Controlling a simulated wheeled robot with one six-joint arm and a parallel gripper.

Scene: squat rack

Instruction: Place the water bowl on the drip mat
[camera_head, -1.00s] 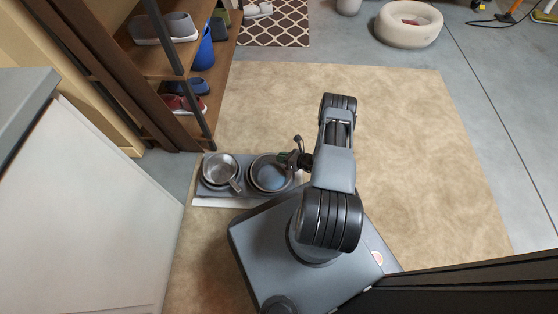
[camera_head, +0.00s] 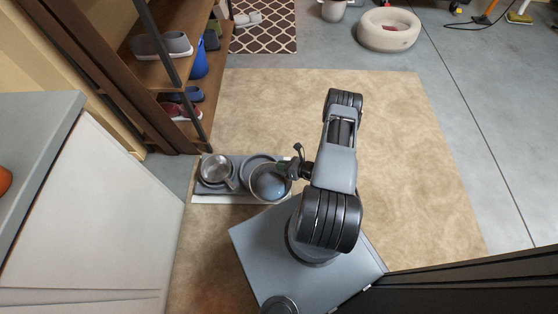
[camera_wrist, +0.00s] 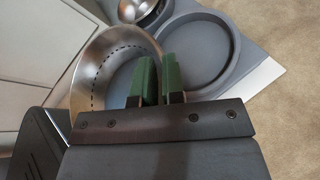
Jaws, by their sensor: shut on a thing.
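The water bowl (camera_head: 268,186) is a round metal bowl with a blue-grey inside. It also shows in the wrist view (camera_wrist: 88,72). My gripper (camera_head: 292,170) is shut on its rim, with the green finger pads (camera_wrist: 158,78) close together there. The bowl overlaps the near side of a grey two-ring stand (camera_wrist: 225,75) in the picture. The stand's right ring is empty. A second metal bowl (camera_head: 215,168) sits in the left ring. A pale strip (camera_head: 228,199) shows along the stand's edge; I cannot tell whether it is the drip mat. The height of the held bowl is unclear.
A white cabinet (camera_head: 90,215) with a grey top stands at the left. A wooden shoe rack (camera_head: 165,70) stands behind the stand. The beige rug (camera_head: 400,150) is clear to the right. A round pet bed (camera_head: 388,32) lies farther back.

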